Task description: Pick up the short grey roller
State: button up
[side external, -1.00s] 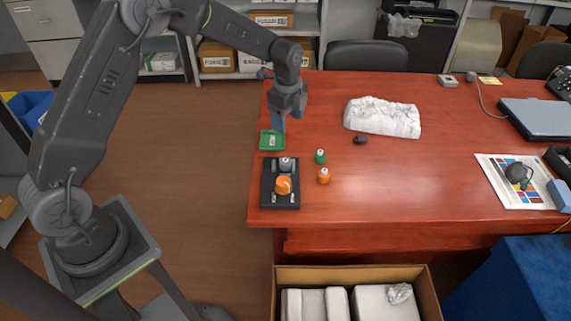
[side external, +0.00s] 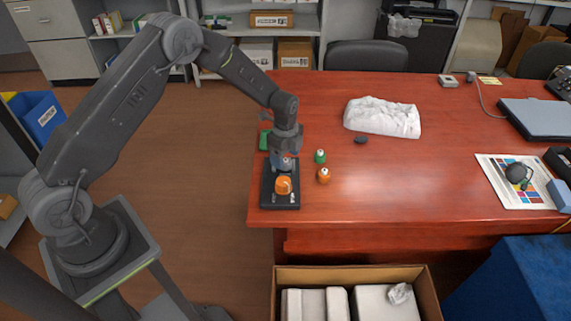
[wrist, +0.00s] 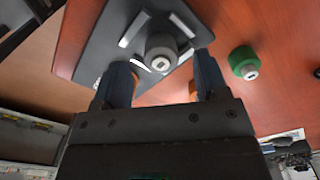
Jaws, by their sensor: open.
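The short grey roller (wrist: 162,57) stands on the dark tray (wrist: 90,42) in the wrist view, with a pale square in the middle of its end face. My gripper (wrist: 165,72) is open, with one blue-grey finger at each side just short of the roller. In the side view my gripper (side external: 281,163) is low over the far part of the dark tray (side external: 267,198) and mostly hides the grey roller. An orange roller (side external: 283,185) stands on the near part of the same tray.
A green roller (side external: 320,156) and a smaller orange roller (side external: 324,176) stand right of the tray. A crumpled white bundle (side external: 382,117) lies farther back. The front middle of the table is clear.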

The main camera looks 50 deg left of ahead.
jog(key=shift+f, duration=0.9)
jog(key=c, duration=1)
jog(key=shift+r, duration=0.15)
